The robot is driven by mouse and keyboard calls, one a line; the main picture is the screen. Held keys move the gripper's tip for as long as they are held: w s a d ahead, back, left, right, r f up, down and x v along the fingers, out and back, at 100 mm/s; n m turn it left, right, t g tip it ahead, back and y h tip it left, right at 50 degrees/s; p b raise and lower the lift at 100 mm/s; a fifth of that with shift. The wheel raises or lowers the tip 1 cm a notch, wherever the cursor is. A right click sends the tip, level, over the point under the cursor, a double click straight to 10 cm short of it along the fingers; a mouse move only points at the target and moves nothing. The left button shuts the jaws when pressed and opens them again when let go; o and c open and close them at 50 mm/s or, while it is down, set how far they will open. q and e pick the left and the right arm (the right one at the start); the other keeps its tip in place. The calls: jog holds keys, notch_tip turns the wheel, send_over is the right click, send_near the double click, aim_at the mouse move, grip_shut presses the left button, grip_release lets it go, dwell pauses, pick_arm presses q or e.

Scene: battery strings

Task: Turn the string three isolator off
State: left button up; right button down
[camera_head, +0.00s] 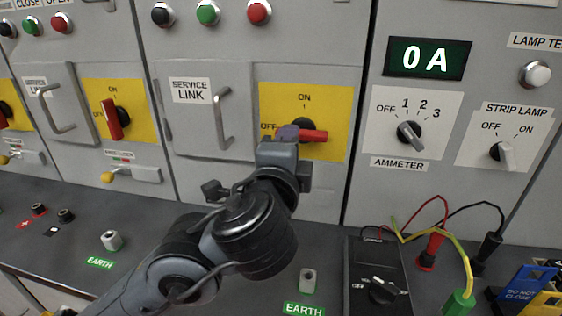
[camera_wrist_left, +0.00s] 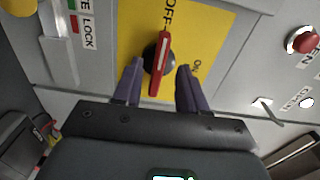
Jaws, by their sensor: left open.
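The isolator in front of my left gripper has a yellow plate (camera_head: 335,117) and a red handle (camera_head: 313,136) on a black hub. In the head view its handle lies level, in line with the OFF mark. In the left wrist view the red handle (camera_wrist_left: 161,62) lies with its white-marked end toward OFF; ON is to the right. My left gripper (camera_head: 283,133) is at this plate, partly covering the handle's left end and the OFF label. In the wrist view the gripper (camera_wrist_left: 159,84) is open, one purple finger either side of the handle, with visible gaps. No string number is readable.
Another isolator (camera_head: 111,119) to the left has its handle upright, toward ON. A service link door (camera_head: 190,125) with a bar handle sits left of my gripper. The ammeter switch (camera_head: 408,134) is to the right. A meter (camera_head: 362,255) with leads stands on the bench below.

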pick_arm(q)
jog(key=s+a+p, duration=0.1)
jog(key=s+p, duration=0.1)
jog(key=s, duration=0.6)
